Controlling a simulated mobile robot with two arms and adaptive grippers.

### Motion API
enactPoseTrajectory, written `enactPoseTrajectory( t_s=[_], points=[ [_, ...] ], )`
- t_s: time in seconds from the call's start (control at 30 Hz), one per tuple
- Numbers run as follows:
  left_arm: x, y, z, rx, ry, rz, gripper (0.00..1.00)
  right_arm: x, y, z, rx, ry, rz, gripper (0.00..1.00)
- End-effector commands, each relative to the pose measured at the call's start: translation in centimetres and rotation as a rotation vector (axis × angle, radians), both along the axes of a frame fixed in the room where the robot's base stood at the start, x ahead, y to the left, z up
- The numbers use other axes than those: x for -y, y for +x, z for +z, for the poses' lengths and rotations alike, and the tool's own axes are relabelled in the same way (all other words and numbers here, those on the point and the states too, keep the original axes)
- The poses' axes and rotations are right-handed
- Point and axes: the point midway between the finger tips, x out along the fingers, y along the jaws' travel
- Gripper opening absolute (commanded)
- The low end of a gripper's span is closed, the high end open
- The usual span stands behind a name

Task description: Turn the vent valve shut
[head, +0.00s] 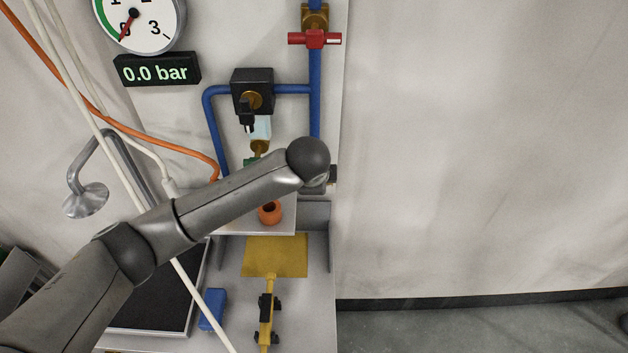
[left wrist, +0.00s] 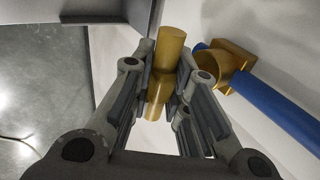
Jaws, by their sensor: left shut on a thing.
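My left gripper (left wrist: 162,82) is shut on a brass cylindrical part (left wrist: 171,48) in the left wrist view, with a finger on each side of it. I take this to be part of the vent valve, but its marking and turn position do not show. Beside it a brass fitting (left wrist: 228,68) sits on a blue pipe (left wrist: 285,105). In the head view my left arm reaches in from the left, and its round wrist joint hides the gripper and the held part, in front of the lower end of the vertical blue pipe (head: 315,110). My right gripper is in neither view.
A red-handled valve (head: 315,39) is higher on the pipe. A black valve body (head: 252,90) sits on the branch. A dial gauge (head: 140,22) and a display (head: 157,70) reading 0.0 bar hang left. Orange and white hoses cross near my arm. The right wall is bare.

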Motion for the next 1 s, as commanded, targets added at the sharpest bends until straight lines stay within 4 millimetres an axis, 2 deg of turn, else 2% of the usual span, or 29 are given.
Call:
enactPoseTrajectory(
  t_s=[0.13, 0.17, 0.3, 0.33, 0.73, 0.87, 1.0],
  points=[
    [-0.1, -0.1, -0.2, -0.004, 0.004, 0.0, 0.0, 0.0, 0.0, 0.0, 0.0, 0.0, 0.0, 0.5],
    [-0.1, -0.1, -0.2, -0.004, 0.004, 0.0, 0.18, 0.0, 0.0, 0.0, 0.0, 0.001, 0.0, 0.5],
    [-0.1, -0.1, -0.2, -0.004, 0.003, -0.001, 0.36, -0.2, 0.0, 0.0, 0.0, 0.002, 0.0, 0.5],
    [-0.1, -0.1, -0.2, -0.003, 0.003, -0.001, 0.38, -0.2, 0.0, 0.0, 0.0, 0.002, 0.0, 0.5],
    [-0.1, -0.4, 0.5, -0.001, 0.0, 0.0, 0.38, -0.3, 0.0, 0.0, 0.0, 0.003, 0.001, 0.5],
    [-0.1, -1.4, 2.1, 0.0, -0.002, -0.003, 0.38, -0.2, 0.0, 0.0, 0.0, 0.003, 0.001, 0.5],
    [-0.2, -3.1, 4.6, 0.001, -0.001, -0.003, 0.38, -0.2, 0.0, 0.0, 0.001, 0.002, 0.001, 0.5]
  ],
)
